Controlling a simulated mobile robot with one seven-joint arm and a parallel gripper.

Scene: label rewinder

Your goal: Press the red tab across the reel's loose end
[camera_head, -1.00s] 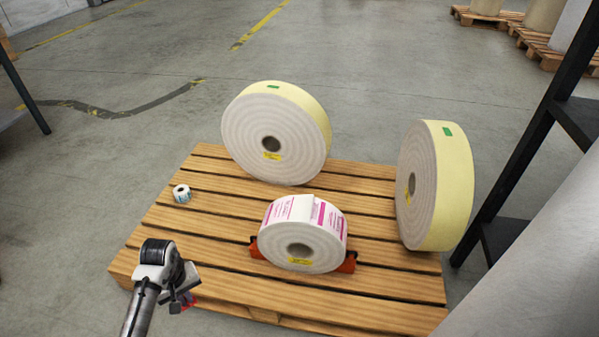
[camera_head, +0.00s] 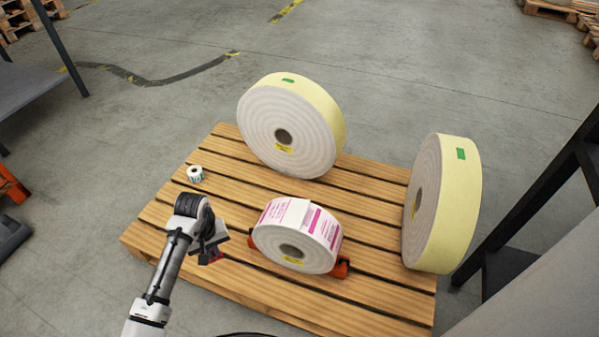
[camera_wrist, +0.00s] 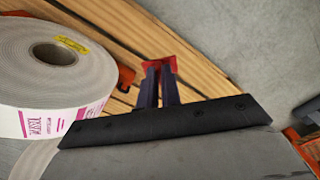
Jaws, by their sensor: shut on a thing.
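The label reel (camera_head: 270,247), white with magenta print, lies on its side edge in an orange cradle (camera_head: 342,267) on the pallet. Its loose end (camera_head: 294,212) shows as a white edge across the top of the printed band. The reel is also at the left of the wrist view (camera_wrist: 70,82). My gripper (camera_head: 212,248) is left of the reel, apart from it. In the wrist view its fingers (camera_wrist: 159,78) are shut on the red tab (camera_wrist: 165,63), which sticks out at their tips. In the head view the tab (camera_head: 214,257) is small and partly hidden.
The wooden pallet (camera_head: 190,235) also bears two large yellow-banded rolls, one at the back (camera_head: 288,125) and one at the right (camera_head: 443,205). A small roll (camera_head: 195,173) lies at the back left. A dark rack frame (camera_head: 540,205) stands at the right.

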